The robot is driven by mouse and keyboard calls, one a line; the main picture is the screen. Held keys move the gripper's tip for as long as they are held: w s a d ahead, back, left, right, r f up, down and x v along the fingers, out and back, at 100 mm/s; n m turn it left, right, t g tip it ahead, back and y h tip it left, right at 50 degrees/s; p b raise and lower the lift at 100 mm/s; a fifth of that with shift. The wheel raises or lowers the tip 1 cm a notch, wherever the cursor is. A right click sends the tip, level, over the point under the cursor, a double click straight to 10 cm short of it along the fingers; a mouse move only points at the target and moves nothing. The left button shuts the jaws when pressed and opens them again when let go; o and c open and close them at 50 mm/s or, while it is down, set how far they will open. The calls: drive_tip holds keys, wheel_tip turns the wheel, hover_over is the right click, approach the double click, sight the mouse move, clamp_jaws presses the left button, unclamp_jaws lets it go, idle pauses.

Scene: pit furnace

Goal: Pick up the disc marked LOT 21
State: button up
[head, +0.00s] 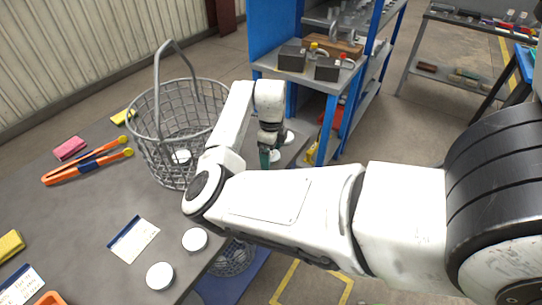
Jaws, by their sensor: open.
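Several pale round discs show in the head view, and no marking is legible on any, so I cannot tell which is LOT 21. One disc (160,276) and another disc (195,239) lie on the grey table (75,220) near its front edge. One more disc (181,156) shows through the wire basket (165,118). Two pale discs are partly hidden by my gripper (268,161), one at its fingers (275,156) and one behind it (289,137). My gripper is open and points down near the table's right edge. Whether it touches a disc is unclear.
The tall-handled basket stands left of my gripper. Orange tongs (85,168), a pink cloth (69,148) and a paper card (133,238) lie on the table. A blue shelf (300,75) stands beyond. My arm hides part of the table's right edge.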

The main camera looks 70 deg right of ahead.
drive_tip(key=shift+c, duration=0.3)
drive_tip(key=c, duration=1.4)
